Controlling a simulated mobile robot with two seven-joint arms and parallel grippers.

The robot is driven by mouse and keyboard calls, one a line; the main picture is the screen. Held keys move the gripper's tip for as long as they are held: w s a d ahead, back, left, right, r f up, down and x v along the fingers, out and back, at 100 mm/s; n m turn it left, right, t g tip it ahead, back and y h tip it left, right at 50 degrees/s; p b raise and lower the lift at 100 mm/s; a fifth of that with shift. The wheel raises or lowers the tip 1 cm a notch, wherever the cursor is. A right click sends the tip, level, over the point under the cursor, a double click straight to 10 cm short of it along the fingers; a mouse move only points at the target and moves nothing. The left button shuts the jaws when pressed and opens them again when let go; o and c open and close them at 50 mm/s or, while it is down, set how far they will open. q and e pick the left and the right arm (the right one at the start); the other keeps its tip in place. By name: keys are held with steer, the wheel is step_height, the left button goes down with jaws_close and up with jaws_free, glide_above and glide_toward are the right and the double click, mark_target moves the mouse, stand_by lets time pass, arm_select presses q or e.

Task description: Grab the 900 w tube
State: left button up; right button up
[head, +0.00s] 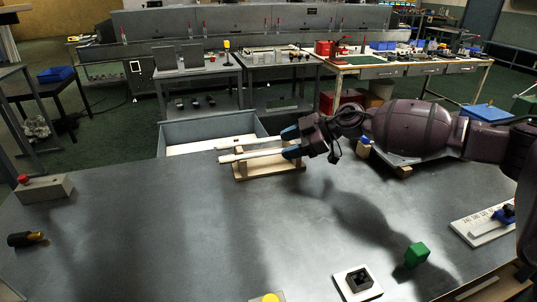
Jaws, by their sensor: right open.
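Two slim white tubes lie side by side on a low wooden rack (270,171) at the far edge of the grey table: a rear tube (236,144) and a front tube (245,155). No wattage marking is readable, so I cannot tell which is the 900 w tube. My right gripper (290,142) reaches in from the right with its blue-tipped fingers open, at the right ends of the tubes. The fingers hide those ends, and I cannot tell whether they touch a tube. My left gripper is not in view.
An open grey bin (212,131) stands behind the rack. A red-button box (43,187) and a dark cylindrical item (26,239) are at left. A green block (416,254), a white-based black socket (358,282) and a marked white plate (485,222) are at front right. The table's middle is clear.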

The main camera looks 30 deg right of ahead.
mark_target(276, 151)
steer(key=x, duration=0.2)
steer(key=b+x, duration=0.1)
steer(key=x, duration=0.1)
steer(key=shift+w+d+f, duration=0.1)
steer(key=shift+w+f, duration=0.1)
steer(key=shift+f, duration=0.1)
steer(key=shift+r, duration=0.1)
jaws_close()
